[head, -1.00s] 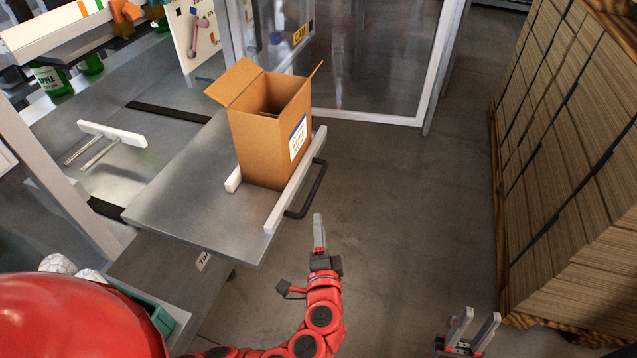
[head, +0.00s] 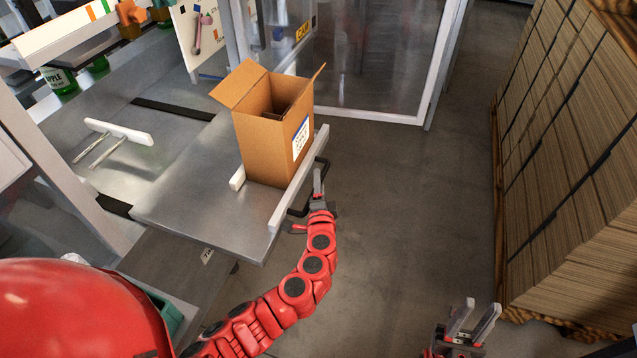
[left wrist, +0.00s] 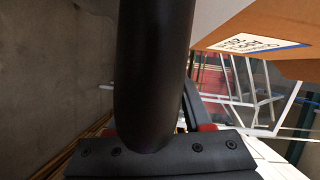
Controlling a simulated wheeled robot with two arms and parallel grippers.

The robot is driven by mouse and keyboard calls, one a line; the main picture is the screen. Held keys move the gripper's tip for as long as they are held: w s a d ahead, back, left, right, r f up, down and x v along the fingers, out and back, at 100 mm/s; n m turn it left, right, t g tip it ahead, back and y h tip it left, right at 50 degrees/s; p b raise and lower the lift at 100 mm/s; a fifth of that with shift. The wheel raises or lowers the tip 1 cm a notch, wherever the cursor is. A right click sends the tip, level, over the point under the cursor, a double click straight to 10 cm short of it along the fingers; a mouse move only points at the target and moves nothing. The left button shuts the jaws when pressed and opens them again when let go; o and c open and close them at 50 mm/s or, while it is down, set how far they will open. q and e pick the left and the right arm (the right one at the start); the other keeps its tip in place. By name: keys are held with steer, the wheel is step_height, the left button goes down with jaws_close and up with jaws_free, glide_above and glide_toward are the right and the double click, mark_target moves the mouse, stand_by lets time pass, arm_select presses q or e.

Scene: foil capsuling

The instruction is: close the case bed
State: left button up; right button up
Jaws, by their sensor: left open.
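The case bed (head: 185,205) is a grey metal plate with a white rail (head: 291,190) along its right edge. A black bar handle (head: 300,209) sticks out from that rail. An open cardboard case (head: 262,148) stands upright on the bed between the rail and a small white block (head: 238,178). My left gripper (head: 318,180) is open at the handle. In the left wrist view the black handle bar (left wrist: 155,70) fills the middle, right in front of the gripper; whether the fingers touch it is hidden. My right gripper (head: 474,322) is open and empty, low over the floor.
A tall stack of flat cardboard (head: 570,170) on a wooden pallet stands at the right. A clear guard panel with a white frame (head: 375,115) stands behind the bed. A white pusher (head: 118,132) with two rods lies left. Grey floor between is free.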

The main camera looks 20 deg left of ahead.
arm_select(q)
jaws_close()
steer(key=shift+f, duration=0.1)
stand_by(1.3)
